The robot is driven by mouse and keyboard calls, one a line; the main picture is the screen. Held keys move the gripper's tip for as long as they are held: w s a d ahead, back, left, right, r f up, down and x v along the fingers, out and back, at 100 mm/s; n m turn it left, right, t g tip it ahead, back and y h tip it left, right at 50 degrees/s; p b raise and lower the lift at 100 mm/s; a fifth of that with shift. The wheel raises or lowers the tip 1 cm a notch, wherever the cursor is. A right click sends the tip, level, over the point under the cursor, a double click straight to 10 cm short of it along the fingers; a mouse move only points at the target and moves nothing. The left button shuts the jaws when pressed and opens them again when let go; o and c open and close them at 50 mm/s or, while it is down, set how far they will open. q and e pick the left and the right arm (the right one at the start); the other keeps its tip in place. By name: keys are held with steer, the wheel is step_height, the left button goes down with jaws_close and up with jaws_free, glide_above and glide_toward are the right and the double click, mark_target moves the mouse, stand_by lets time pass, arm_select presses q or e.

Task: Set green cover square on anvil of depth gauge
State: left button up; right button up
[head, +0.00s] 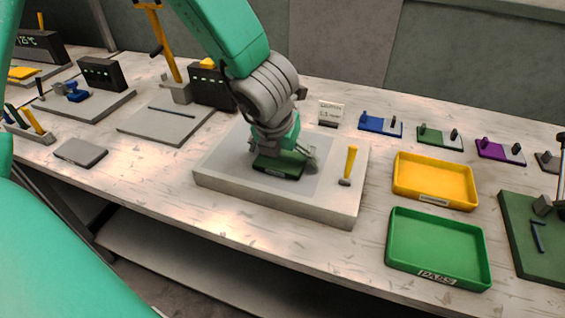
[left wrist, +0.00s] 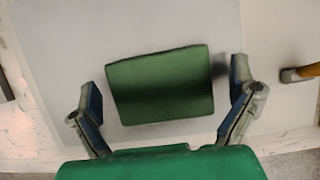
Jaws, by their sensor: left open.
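The green cover (left wrist: 162,86), a dark green slab, lies flat on the pale grey plate (head: 215,172) in the middle of the bench. In the head view its front edge (head: 279,168) shows below my left gripper (head: 285,155). My left gripper is open above the cover. In the left wrist view one finger is on each side of it, with a gap at both sides. I take the stand with the black display (head: 212,88) and yellow post, back left, as the depth gauge, but cannot be sure. My arm hides part of that area. My right gripper is not in view.
A yellow tray (head: 433,182) and a green tray (head: 437,246) stand to the right. Small coloured holders line the back right. A white card (head: 331,112) stands behind the plate.

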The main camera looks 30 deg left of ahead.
arm_select(q)
steer(key=shift+d+r, duration=0.1)
steer(key=shift+a+f, duration=0.35)
steer(key=shift+d, duration=0.2)
steer(key=c, duration=1.2)
steer(key=shift+o, duration=0.2)
steer(key=shift+r, duration=0.1)
steer(key=shift+a+r, duration=0.1)
steer(key=shift+r, duration=0.1)
step_height(320, 180, up, 14)
steer(key=f+p, duration=0.1)
steer(key=p, duration=0.5)
step_height(320, 180, up, 15)
steer(key=p, duration=0.3)
glide_above(283, 156)
steer(key=shift+a, duration=0.1)
